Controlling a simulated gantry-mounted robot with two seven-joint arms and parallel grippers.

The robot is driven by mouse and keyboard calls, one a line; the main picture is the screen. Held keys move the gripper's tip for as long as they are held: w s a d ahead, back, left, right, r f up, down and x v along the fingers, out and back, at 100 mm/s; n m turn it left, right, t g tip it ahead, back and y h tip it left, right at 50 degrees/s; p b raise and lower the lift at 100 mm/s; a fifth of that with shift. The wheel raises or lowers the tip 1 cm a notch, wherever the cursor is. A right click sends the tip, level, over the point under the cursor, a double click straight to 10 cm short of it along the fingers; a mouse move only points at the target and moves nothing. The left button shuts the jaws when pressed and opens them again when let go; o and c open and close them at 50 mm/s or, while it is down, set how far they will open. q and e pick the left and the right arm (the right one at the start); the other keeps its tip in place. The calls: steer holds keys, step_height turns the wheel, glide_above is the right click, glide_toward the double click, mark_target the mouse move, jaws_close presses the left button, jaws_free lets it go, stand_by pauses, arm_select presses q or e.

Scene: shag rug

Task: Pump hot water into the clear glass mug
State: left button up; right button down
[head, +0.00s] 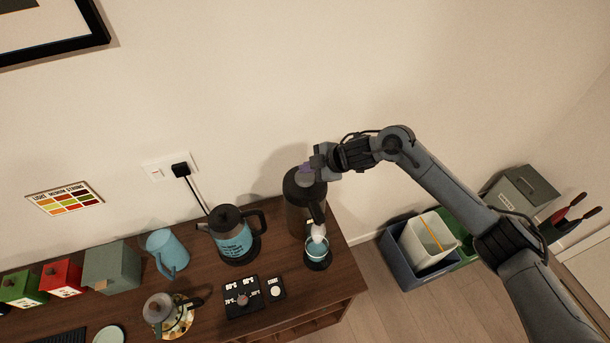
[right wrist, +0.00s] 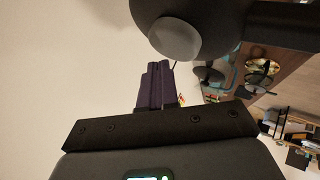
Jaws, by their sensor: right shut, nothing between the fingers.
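A tall dark pump flask (head: 301,215) stands at the right end of the wooden counter. The clear glass mug (head: 316,252) stands on a dark round base below its spout and looks bluish inside. A whitish patch, like water or steam, shows between spout and mug. My right gripper (head: 307,170) is shut and empty at the flask's top; whether it touches is unclear. In the right wrist view its purple fingers (right wrist: 155,88) are together, beside the flask's dark top with a round grey part (right wrist: 175,38). My left gripper is not in view.
A kettle (head: 233,236) with a blue band stands left of the flask, with a blue pitcher (head: 163,252) further left. A black control panel (head: 243,297) lies in front. A glass pot (head: 158,308) is at front left. Bins (head: 428,243) stand on the floor at right.

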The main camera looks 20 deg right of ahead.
steer(key=shift+f, duration=0.35)
stand_by(0.4)
steer(key=shift+f+b, duration=0.3)
steer(key=shift+f, duration=0.75)
stand_by(0.4)
steer(key=shift+r, duration=0.15)
stand_by(0.3)
steer(key=shift+r+p, duration=0.55)
steer(key=shift+r, duration=0.15)
steer(key=shift+r+p, duration=0.5)
